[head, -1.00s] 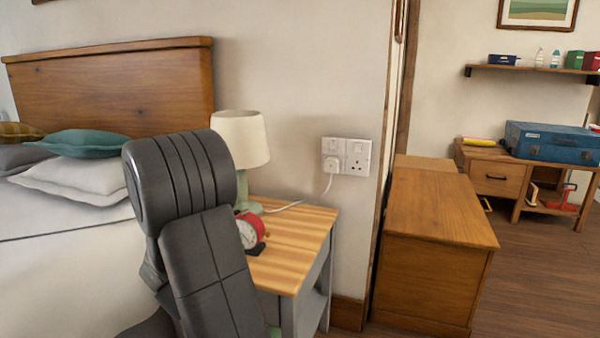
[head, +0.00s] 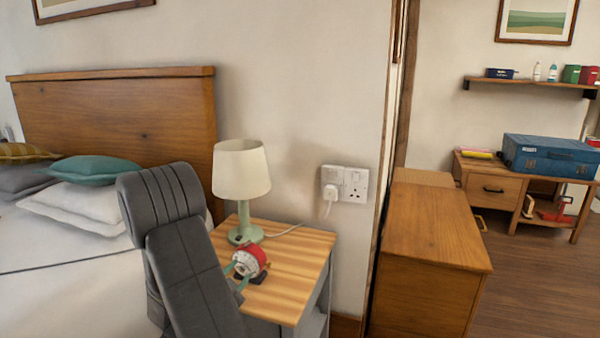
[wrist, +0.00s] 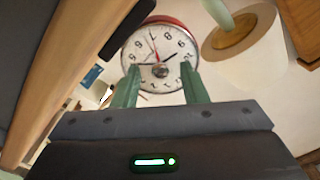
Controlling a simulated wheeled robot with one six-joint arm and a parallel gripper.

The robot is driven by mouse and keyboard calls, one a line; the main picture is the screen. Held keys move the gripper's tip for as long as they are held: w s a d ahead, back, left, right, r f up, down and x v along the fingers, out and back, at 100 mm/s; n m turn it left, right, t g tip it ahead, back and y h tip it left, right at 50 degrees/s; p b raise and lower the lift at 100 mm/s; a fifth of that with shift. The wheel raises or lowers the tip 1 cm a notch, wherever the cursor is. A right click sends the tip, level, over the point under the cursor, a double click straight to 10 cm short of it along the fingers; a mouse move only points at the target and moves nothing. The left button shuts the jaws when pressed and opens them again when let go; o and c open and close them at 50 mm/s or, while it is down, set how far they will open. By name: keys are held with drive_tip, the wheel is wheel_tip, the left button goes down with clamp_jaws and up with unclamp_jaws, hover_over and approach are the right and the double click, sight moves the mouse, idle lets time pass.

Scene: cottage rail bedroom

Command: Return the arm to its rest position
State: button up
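A red alarm clock (head: 250,260) with a white face stands on the bedside table (head: 300,262), in front of the lamp. My gripper (head: 238,276) is low beside the clock, with its green fingers near the clock's face. In the wrist view the two green fingers (wrist: 158,88) are spread apart and the clock (wrist: 160,60) shows just beyond them, its face toward the camera. Nothing is seen clamped between the fingers. Whether a fingertip touches the clock cannot be told.
A lamp (head: 241,172) with a green base stands behind the clock. Its cord runs to a wall socket (head: 345,184). The bed (head: 60,250) is at the left. A wooden chest (head: 435,230) stands to the right, with open floor (head: 540,270) beyond it.

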drive_tip(key=shift+r+n+p, duration=0.1)
drive_tip(key=shift+n+p, duration=0.7)
drive_tip(key=shift+p, duration=0.1)
drive_tip(key=shift+d, duration=0.1)
